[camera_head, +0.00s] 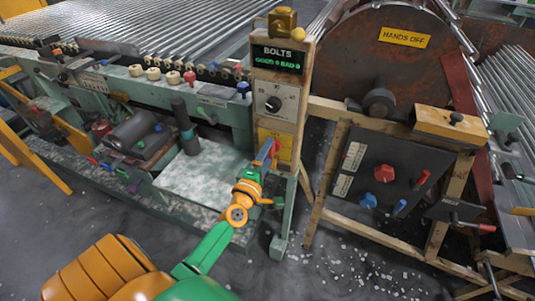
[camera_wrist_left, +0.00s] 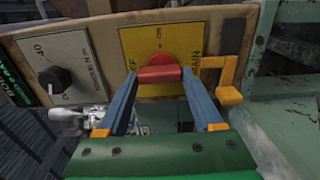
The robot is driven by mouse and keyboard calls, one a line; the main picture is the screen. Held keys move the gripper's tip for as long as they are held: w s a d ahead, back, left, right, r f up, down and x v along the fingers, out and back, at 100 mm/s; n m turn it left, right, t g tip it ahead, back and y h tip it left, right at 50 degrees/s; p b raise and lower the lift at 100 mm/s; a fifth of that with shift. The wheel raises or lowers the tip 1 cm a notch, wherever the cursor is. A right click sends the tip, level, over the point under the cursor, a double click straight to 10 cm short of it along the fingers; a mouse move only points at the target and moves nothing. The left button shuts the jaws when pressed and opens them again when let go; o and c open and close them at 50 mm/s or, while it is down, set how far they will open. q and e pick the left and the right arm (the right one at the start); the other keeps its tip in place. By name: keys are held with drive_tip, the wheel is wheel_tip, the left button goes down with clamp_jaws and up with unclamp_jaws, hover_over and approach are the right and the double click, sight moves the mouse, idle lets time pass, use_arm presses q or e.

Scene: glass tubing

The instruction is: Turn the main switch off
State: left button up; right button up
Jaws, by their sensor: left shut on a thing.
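The main switch has a red handle (camera_wrist_left: 158,74) on a yellow plate (camera_wrist_left: 135,45), with some lettering on the plate. In the wrist view the handle lies level across the picture. My left gripper (camera_wrist_left: 160,79) is shut on the handle, one blue finger at each end. In the head view my left gripper (camera_head: 268,156) reaches the yellow plate (camera_head: 285,147) low on the wooden post, and the gripper hides most of the switch. My right gripper is not in view.
A yellow bracket (camera_wrist_left: 228,90) sits close beside the right finger. A dark panel (camera_head: 350,157) with red and blue knobs stands to the right. A green machine fills the left.

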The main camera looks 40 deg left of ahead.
use_arm(q)
drive_tip(key=shift+r, duration=0.1)
drive_tip(key=o, duration=1.4)
drive_tip(key=shift+w, duration=0.1)
drive_tip(key=shift+c, duration=0.2)
drive_tip(key=v, duration=0.7)
